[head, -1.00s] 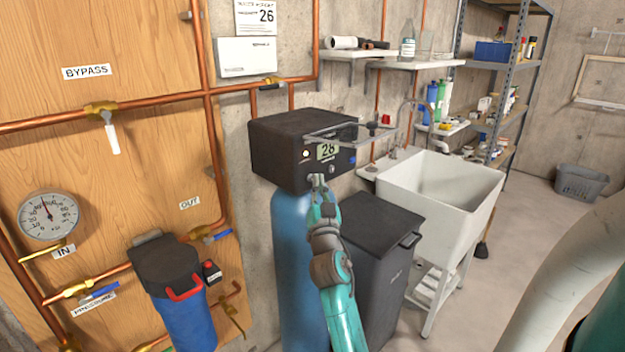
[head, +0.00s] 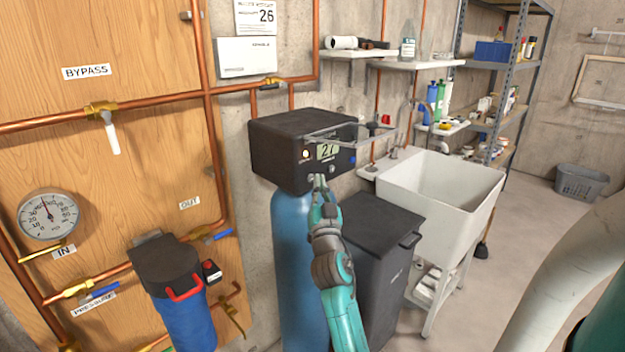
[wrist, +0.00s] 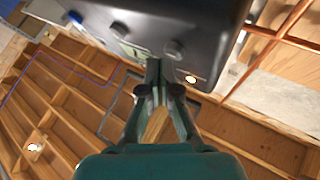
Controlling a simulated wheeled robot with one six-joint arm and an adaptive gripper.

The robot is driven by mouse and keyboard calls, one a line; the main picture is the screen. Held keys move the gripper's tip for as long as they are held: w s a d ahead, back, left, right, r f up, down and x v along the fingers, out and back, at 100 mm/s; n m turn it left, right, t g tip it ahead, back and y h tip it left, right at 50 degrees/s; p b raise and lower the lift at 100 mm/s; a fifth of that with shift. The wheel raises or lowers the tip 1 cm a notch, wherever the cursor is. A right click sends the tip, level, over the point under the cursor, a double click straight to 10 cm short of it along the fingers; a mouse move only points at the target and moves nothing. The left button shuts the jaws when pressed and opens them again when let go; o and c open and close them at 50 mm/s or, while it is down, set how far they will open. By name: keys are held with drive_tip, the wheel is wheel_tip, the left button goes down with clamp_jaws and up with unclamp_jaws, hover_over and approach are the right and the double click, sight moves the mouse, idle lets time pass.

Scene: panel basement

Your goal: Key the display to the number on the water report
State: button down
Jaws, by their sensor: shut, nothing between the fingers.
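The water report (head: 257,16) is a white sheet on the concrete wall at the top; its large number reads 26. The black control head (head: 285,140) sits on top of a blue tank (head: 300,260). Its small display (head: 327,151) appears to read 27. A lit round button or lamp is left of the display, a blue one is right of it, and buttons lie below. My gripper (head: 318,180) is shut and empty, its tips at the lower front of the control head by the buttons. In the wrist view my gripper (wrist: 160,68) reaches the head's face between two round knobs; contact is unclear.
A clear raised cover or bracket (head: 345,133) juts out over the display. A dark bin (head: 380,250) stands right of the tank, with a white sink (head: 440,195) beyond it. A blue filter housing (head: 180,300) and copper pipes are at left.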

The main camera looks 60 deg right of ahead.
drive_tip(key=shift+s, duration=0.4)
drive_tip(key=shift+a, duration=0.1)
drive_tip(key=shift+s+a, duration=0.2)
drive_tip(key=shift+s, duration=0.6)
drive_tip(key=shift+s+a, duration=0.15)
drive_tip(key=shift+s, duration=0.7)
drive_tip(key=shift+s+a, duration=0.2)
drive_tip(key=shift+s, duration=0.6)
drive_tip(key=s, duration=0.2)
drive_tip(key=s+a, duration=0.1)
drive_tip(key=shift+s, duration=0.35)
drive_tip(key=w+d, duration=0.2)
drive_tip(key=w, duration=0.6)
drive_tip(key=shift+w, duration=0.3)
drive_tip(key=shift+w+d, duration=0.1)
drive_tip(key=shift+w, duration=0.05)
idle(1.4)
